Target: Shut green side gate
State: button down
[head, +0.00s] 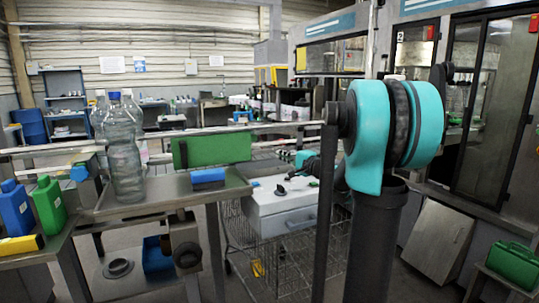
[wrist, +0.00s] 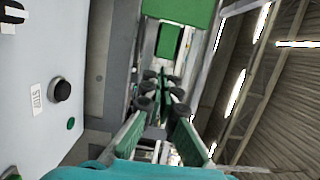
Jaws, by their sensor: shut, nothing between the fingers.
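A flat green panel, the green side gate (head: 212,150), stands upright at the rail behind the metal worktop in the head view. In the wrist view a green panel (wrist: 180,10) fills the top middle, beyond my fingers; it looks like the same gate. My gripper (wrist: 164,76) is shut and empty in the wrist view, pointing towards that panel with a gap that I cannot judge.
A white control box (head: 275,218) with black knobs stands right of the worktop (head: 150,190); its face (wrist: 35,110) is close on the left in the wrist view. Clear bottles (head: 122,150) stand on the worktop. A blue block (head: 208,176) lies before the gate.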

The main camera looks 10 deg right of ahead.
aim_at(231, 152)
jog(key=w+a, duration=0.7)
jog(key=a, duration=0.1)
jog(key=shift+w+a, duration=0.25)
jog(key=shift+a, duration=0.15)
jog(key=s+a, duration=0.1)
jog(key=a, duration=0.2)
jog(key=s+a, duration=0.1)
jog(key=a, duration=0.5)
jog(key=shift+s+a, duration=0.35)
jog(key=shift+s, duration=0.05)
